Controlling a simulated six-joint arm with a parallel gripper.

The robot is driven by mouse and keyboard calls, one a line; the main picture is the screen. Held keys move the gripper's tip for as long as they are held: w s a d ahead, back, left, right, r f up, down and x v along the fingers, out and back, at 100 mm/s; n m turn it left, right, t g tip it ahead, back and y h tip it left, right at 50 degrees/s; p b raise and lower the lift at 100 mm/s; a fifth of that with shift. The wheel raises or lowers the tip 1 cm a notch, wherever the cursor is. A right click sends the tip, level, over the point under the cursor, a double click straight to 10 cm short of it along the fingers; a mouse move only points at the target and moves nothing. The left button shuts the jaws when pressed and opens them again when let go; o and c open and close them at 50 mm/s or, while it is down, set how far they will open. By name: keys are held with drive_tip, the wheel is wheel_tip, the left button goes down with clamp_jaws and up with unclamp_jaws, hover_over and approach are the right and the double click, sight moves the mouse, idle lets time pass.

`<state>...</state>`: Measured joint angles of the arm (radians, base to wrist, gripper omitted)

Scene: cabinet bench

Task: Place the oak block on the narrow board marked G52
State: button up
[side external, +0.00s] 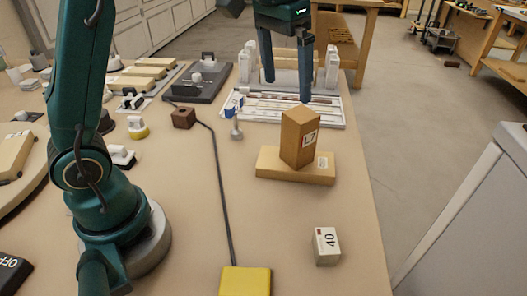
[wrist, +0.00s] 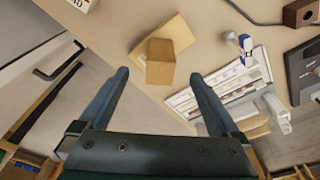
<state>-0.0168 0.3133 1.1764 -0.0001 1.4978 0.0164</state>
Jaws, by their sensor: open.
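A tan wooden block (side external: 298,138), taken as the oak block, stands upright on a flat, narrow board (side external: 268,166). In the wrist view the block (wrist: 160,62) shows from above, over the board (wrist: 180,32). My gripper (side external: 287,91) is open and empty, above and behind the block in the side view. In the wrist view its fingers (wrist: 160,75) are spread on either side of the block's image, apart from it.
A white tray (side external: 325,118) with strips and white bottles lies behind the board. A cube marked 40 (side external: 326,246) sits in front, near the bench's right edge. A dark cable runs to a yellow box (side external: 245,281). A brown block (side external: 183,117) is at left. Bench between is clear.

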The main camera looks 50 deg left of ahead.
drive_tip(key=s+f+t, duration=0.2)
drive_tip(key=s, duration=0.6)
drive_tip(key=s+f+t, duration=0.1)
drive_tip(key=s+f, duration=0.2)
drive_tip(key=s, duration=0.4)
drive_tip(key=shift+s+d+f+t, duration=0.2)
drive_tip(key=shift+s+d+t, duration=0.05)
drive_tip(key=shift+s+t, duration=0.15)
